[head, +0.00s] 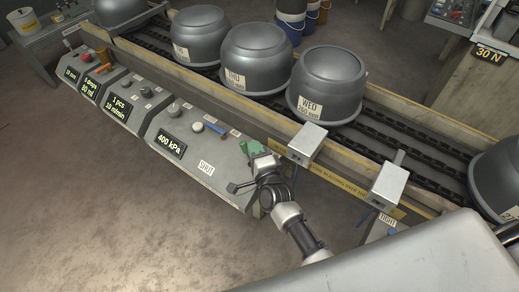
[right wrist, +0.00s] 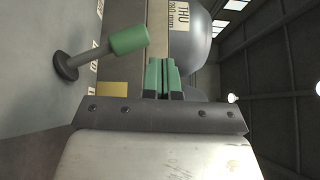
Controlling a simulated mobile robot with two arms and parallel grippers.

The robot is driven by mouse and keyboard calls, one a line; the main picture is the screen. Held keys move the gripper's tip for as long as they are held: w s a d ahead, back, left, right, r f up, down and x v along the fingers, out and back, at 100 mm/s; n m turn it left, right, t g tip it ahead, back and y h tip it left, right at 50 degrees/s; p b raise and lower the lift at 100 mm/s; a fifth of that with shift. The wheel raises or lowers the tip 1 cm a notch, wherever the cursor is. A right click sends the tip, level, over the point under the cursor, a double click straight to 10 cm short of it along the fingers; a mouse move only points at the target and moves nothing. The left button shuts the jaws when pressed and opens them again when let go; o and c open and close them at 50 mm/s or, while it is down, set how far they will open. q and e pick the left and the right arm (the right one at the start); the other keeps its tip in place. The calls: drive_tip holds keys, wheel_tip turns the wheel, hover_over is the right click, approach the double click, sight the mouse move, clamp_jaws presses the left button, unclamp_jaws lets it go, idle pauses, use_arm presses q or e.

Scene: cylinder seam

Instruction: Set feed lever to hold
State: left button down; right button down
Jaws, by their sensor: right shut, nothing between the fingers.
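A lever with a green cylindrical grip (right wrist: 128,40), a grey stem and a dark round base stands out from a grey panel in the right wrist view. My right gripper (right wrist: 165,76) has green fingertips, which are shut with nothing between them. In that view they are to the right of and below the grip, with a visible gap. In the head view my right gripper (head: 257,150) is at the right end of the 400 kPa console (head: 190,160). Green parts overlap there, so I cannot clearly separate lever from fingertips. My left gripper is not in view.
A conveyor (head: 405,147) with large grey pots, one marked WED (head: 325,82), runs behind the console. Two grey boxes (head: 306,143) stand on its near rail, right of my gripper. More control panels (head: 122,100) are at left. The floor (head: 80,200) in front is clear.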

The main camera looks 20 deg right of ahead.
drive_tip(key=shift+w+a, duration=0.6)
drive_tip(key=shift+w, duration=0.2)
drive_tip(key=shift+b, duration=0.3)
drive_tip(key=s, duration=1)
drive_tip(key=shift+s+d+b, duration=0.35)
drive_tip(key=shift+s+b, duration=0.05)
drive_tip(key=shift+f, duration=0.1)
